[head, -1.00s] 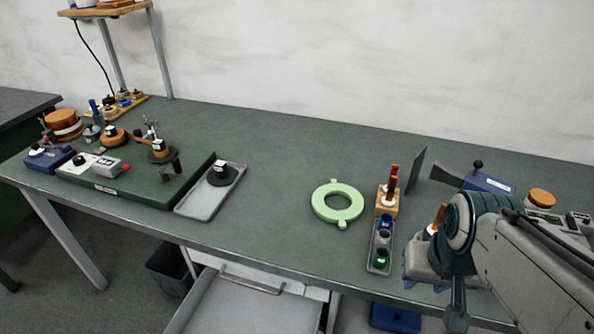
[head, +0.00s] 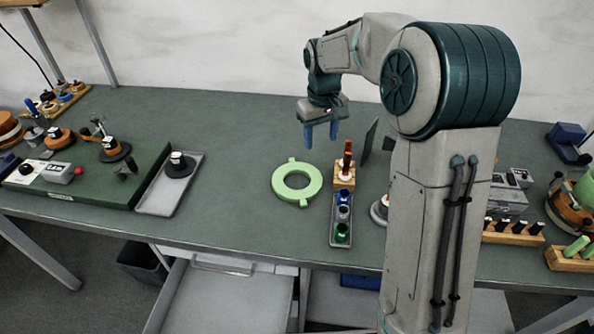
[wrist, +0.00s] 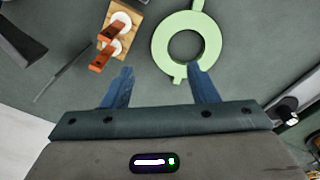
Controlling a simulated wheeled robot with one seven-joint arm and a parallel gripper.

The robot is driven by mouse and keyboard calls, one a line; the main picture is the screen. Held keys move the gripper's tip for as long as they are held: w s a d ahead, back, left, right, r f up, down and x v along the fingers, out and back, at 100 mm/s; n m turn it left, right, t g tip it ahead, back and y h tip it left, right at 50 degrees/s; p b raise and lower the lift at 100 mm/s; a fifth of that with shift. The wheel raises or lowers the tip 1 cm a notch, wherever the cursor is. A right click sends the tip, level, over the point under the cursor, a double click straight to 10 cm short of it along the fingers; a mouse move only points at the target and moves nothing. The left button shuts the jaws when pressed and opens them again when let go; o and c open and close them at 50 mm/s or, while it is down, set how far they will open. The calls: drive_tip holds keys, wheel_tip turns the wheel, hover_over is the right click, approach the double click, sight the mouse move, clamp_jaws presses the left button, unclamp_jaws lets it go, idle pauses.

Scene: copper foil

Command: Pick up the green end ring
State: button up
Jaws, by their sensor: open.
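The green end ring (head: 278,186) is a flat, pale green ring with small tabs, lying on the grey-green bench near the middle. In the wrist view the ring (wrist: 213,45) is at the upper right, with one tab close to the right finger in the picture. My gripper (head: 321,134) is open and empty, its blue fingers pointing down. It is above the bench, behind and to the right of the ring in the head view. In the wrist view my gripper (wrist: 160,85) shows both fingers apart, with nothing between them.
A wooden block with brown-orange pegs (head: 345,173) stands right of the ring. A narrow tray (head: 341,225) with blue, pale and green small parts is in front of it. A thin dark upright plate (head: 370,138) stands behind.

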hover_over(313, 172)
wheel_tip(313, 172, down, 2)
drive_tip(key=shift+n+g, duration=0.3)
drive_tip(key=shift+n, duration=0.1)
drive_tip(key=f+p, duration=0.1)
drive_tip(key=f, duration=0.8)
drive_tip(key=shift+a+p, duration=0.2)
drive_tip(key=shift+p, duration=0.2)
drive_tip(key=shift+s+d+f+p, duration=0.15)
drive_tip(key=shift+f+p, duration=0.7)
drive_tip(key=shift+f, duration=1.7)
drive_tip(key=c, duration=1.1)
